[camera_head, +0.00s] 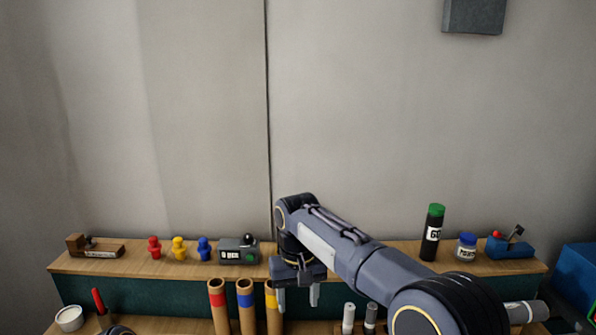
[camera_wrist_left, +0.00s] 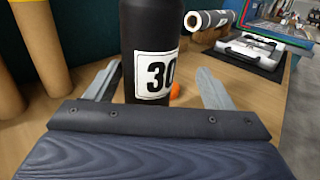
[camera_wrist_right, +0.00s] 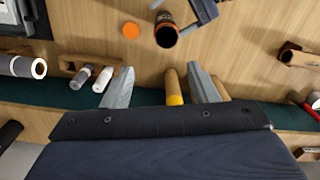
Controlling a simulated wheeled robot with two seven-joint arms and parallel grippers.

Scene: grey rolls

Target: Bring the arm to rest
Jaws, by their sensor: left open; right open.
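My right gripper (camera_head: 299,298) hangs at the end of the right arm, over the front edge of the shelf. In the right wrist view its two fingers (camera_wrist_right: 160,88) are apart with nothing gripped. A tube with a yellow band (camera_wrist_right: 174,88) shows beyond the gap between them. My left gripper (camera_wrist_left: 156,85) is open in the left wrist view. A black canister marked 30 (camera_wrist_left: 152,40) stands upright between its fingers, with visible gaps at the sides. The left gripper's fingers are not visible in the head view.
A raised wooden shelf (camera_head: 140,267) holds red, yellow and blue pegs (camera_head: 179,248), a grey box (camera_head: 238,250), a green-capped canister (camera_head: 432,235) and a blue-lidded jar (camera_head: 466,247). Banded tubes (camera_head: 246,303) stand below. Grey rolls (camera_head: 348,316) stand right of my gripper. A blue bin (camera_head: 578,278) is far right.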

